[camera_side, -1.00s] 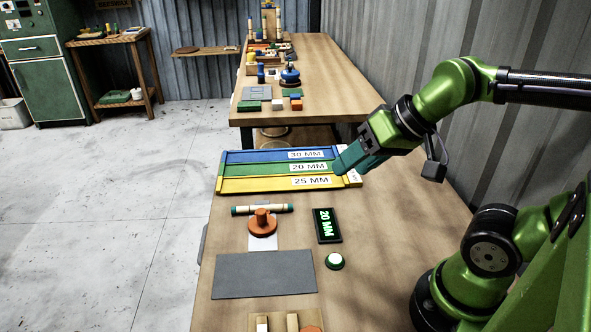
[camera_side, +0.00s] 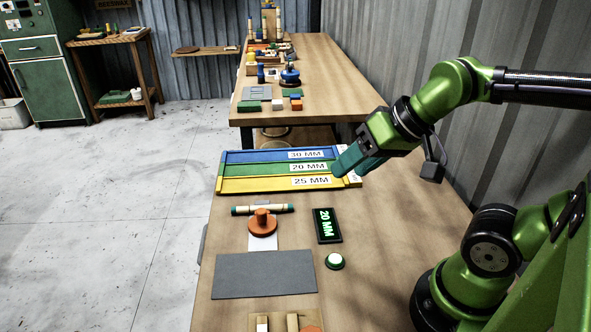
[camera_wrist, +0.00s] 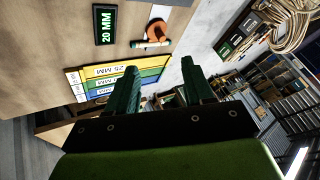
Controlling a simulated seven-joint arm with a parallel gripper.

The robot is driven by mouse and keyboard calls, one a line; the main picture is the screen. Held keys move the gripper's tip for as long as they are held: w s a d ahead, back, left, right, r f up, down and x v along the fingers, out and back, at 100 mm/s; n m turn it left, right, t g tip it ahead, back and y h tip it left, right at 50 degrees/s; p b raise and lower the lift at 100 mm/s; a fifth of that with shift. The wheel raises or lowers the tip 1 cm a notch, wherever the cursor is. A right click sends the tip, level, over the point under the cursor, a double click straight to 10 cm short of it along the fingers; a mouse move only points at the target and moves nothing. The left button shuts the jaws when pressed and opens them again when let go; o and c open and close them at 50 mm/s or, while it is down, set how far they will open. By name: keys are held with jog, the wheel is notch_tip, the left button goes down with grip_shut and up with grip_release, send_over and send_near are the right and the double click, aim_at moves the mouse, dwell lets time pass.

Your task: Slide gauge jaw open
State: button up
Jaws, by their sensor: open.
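The gauge with an orange round knob (camera_side: 262,224) sits on a pale plate on the near table, with a teal-ended rod (camera_side: 262,209) lying across behind the knob. Both also show at the top of the wrist view, the knob (camera_wrist: 156,31) beside the rod (camera_wrist: 151,44). Which part is the jaw, I cannot tell. A black display (camera_side: 326,225) reads 20 MM in green. My gripper (camera_side: 338,170) is over the right end of the coloured tray, behind and right of the knob. In the wrist view its two green fingers (camera_wrist: 158,88) are apart and nothing is between them.
The tray (camera_side: 222,186) has blue, green and yellow lanes labelled 30, 20 and 25 MM. A grey mat (camera_side: 264,275) lies in front of the gauge, and a green-rimmed white button (camera_side: 334,261) is at its right. A second table (camera_side: 330,95) with several small objects stands behind.

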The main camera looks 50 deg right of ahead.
jog(key=w+a+f+g, duration=0.2)
jog(key=w+g, duration=0.2)
jog(key=w, duration=0.6)
jog(key=m+g+h, duration=0.2)
jog(key=m+g, duration=0.1)
jog(key=m, duration=0.2)
send_over(261, 211)
notch_tip(261, 211, down, 3)
notch_tip(261, 211, down, 17)
jog(key=shift+r, duration=0.15)
grip_shut()
